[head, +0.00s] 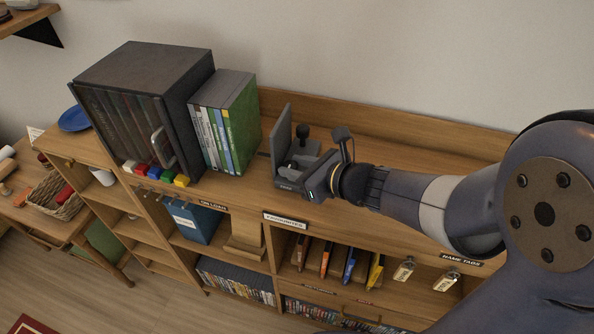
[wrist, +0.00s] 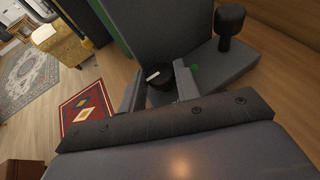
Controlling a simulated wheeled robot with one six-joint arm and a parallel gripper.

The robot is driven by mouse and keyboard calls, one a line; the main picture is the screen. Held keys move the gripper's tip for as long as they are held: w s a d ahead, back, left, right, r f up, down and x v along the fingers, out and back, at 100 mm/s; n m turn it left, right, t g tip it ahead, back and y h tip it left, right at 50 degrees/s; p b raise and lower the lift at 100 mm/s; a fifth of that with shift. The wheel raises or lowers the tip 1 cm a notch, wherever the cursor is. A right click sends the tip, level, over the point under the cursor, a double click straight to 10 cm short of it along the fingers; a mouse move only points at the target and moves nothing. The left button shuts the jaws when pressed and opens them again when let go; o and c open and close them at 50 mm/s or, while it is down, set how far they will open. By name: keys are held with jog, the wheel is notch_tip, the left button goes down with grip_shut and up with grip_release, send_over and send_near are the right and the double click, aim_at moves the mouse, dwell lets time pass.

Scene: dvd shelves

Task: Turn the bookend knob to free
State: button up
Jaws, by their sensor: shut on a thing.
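The grey bookend, with its tall upright plate (head: 281,132) and flat base, stands on the shelf top, right of the row of DVD cases. The bookend also shows in the wrist view (wrist: 150,35). A small black knob (wrist: 160,79) with a white pointer line sits low on it, between my fingers. A green mark (wrist: 195,67) shows just right of my right finger; the white line does not point at it. My gripper (wrist: 159,90) is shut on the knob. In the head view, my gripper (head: 308,182) hides most of the knob area.
A black-topped post (wrist: 230,20) rises from the bookend's base near my fingers. DVD cases (head: 226,120) and a dark cabinet (head: 140,100) stand to the left, with several coloured blocks (head: 155,172) in front. The shelf top right of the bookend looks clear behind my arm.

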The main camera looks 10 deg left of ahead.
jog(key=o, duration=0.9)
jog(key=shift+o, duration=0.2)
jog(key=shift+d, duration=0.1)
jog(key=p+v, duration=0.1)
jog(key=v, duration=0.9)
jog(key=shift+s+d+r, duration=0.15)
jog(key=shift+d+r, duration=0.1)
jog(key=shift+a+f, duration=0.1)
jog(key=b+x, duration=0.1)
jog(key=x, duration=0.9)
jog(key=shift+a+f, duration=0.2)
jog(key=shift+a, duration=0.1)
jog(key=shift+w+d+r, duration=0.1)
jog(key=shift+w, duration=0.1)
